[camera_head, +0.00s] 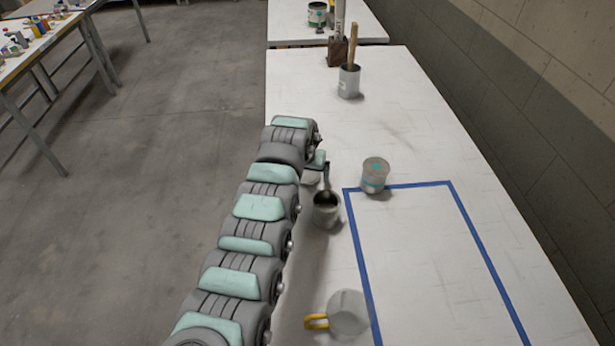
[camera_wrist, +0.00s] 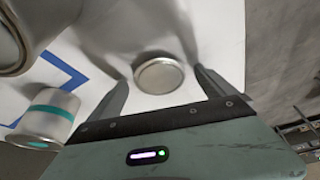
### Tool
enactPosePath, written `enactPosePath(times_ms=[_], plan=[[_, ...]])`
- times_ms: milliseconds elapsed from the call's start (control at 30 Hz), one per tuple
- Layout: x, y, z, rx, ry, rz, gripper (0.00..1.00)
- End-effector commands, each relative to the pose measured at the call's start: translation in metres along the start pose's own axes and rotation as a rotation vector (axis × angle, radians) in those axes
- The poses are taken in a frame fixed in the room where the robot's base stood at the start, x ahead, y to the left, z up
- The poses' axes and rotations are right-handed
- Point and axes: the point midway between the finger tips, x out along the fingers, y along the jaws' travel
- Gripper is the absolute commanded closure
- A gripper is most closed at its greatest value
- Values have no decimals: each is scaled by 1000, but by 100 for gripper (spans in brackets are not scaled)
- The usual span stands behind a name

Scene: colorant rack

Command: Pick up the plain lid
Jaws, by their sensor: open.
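The plain lid (camera_wrist: 159,76) is a small round metal disc with a raised rim and no coloured mark. In the wrist view it lies on the white table between the two fingers of my gripper (camera_wrist: 161,80), with a gap on each side. My gripper is open and holds nothing. In the head view my gripper (camera_head: 322,172) is low over the table's left side, partly hidden by my arm. A grey patch beside it may be the lid, but I cannot tell surely.
An open grey can (camera_head: 326,210) stands close to my gripper. A teal-banded can (camera_head: 374,177) stands at the corner of the blue tape outline (camera_head: 400,187); it also shows in the wrist view (camera_wrist: 48,115). A yellow-handled clear jug (camera_head: 348,313) is nearer. A brush pot (camera_head: 349,82) stands farther back.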

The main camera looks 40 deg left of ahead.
Motion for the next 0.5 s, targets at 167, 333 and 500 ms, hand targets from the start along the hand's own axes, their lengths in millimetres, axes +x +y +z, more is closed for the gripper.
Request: enactPosePath(times_ms=[167,333,500], plan=[[2,0,0,0,1,1,6],[2,0,0,0,1,1,10],[2,0,0,-1,1,1,24]])
